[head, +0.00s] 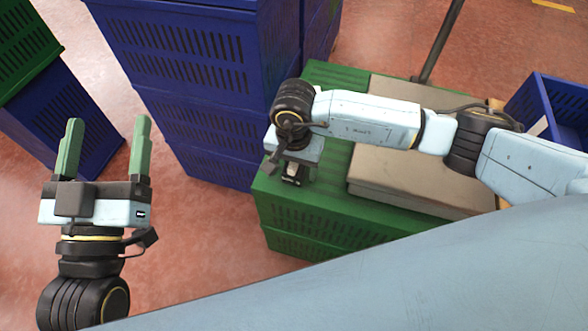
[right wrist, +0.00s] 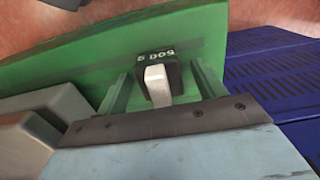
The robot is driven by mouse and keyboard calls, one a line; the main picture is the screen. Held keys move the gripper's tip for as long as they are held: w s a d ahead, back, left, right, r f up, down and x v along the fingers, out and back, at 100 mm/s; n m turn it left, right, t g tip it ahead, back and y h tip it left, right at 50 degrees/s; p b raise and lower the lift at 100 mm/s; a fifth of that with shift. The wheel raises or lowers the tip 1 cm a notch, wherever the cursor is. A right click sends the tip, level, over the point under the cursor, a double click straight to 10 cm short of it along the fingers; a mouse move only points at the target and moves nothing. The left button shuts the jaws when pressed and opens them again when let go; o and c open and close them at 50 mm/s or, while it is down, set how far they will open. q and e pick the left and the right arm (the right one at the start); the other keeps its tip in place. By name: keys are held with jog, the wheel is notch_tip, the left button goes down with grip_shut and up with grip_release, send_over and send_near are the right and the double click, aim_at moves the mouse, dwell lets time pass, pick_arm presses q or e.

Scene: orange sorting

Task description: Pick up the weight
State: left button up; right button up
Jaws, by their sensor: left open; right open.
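The weight (right wrist: 158,82) is a small dark block with a light metal handle and an upside-down label that appears to read 500 g. It is on the green crate top (right wrist: 200,28). In the head view the weight (head: 292,173) shows just under my right gripper (head: 290,160), near the crate's left end. In the right wrist view my right gripper (right wrist: 163,85) is open, with its green fingers on either side of the weight. Contact with it cannot be told. My left gripper (head: 108,122) is open and empty over the floor at the left.
A scale with a beige platform (head: 418,185) and a dark pole (head: 440,45) sits on the green crates (head: 310,220), beside the weight. Tall blue crates (head: 190,85) stand behind and left. Another blue crate (head: 562,105) is at the far right. Open floor (head: 200,250) lies at front left.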

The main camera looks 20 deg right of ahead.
jog(key=c, duration=1.4)
jog(key=shift+c, duration=0.2)
jog(key=shift+r, duration=0.1)
